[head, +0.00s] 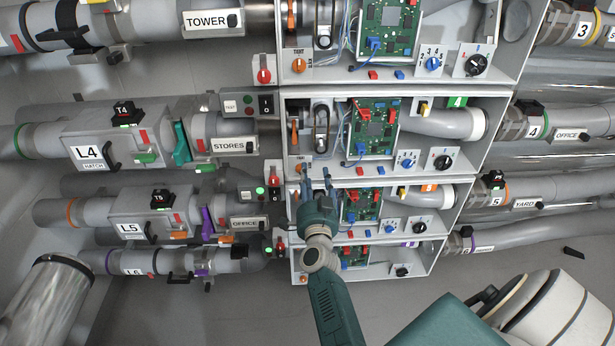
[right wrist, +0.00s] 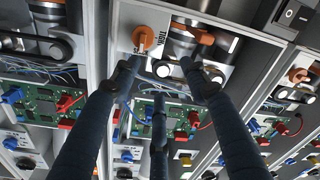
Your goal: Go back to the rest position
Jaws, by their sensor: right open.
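My right gripper (head: 317,178) is in front of the column of open control boxes, with its teal arm rising from the bottom of the head view. Its fingers are spread and empty, pointing up at the lower edge of the second box (head: 335,91) and over the third. In the right wrist view, the three dark fingers of the right gripper (right wrist: 160,78) stand apart with nothing between them. An orange knob (right wrist: 151,40) on a light panel shows just beyond the fingertips; I cannot tell whether they touch it. My left gripper is not in view.
Boxes hold green circuit boards (head: 389,28), knobs and wires. Grey tubes with the L4 hatch (head: 91,153) and L5 hatch (head: 131,228) run left; more tubes (head: 560,123) run right. A metal cylinder (head: 47,300) stands lower left. The grey floor (head: 220,310) left of my arm looks clear.

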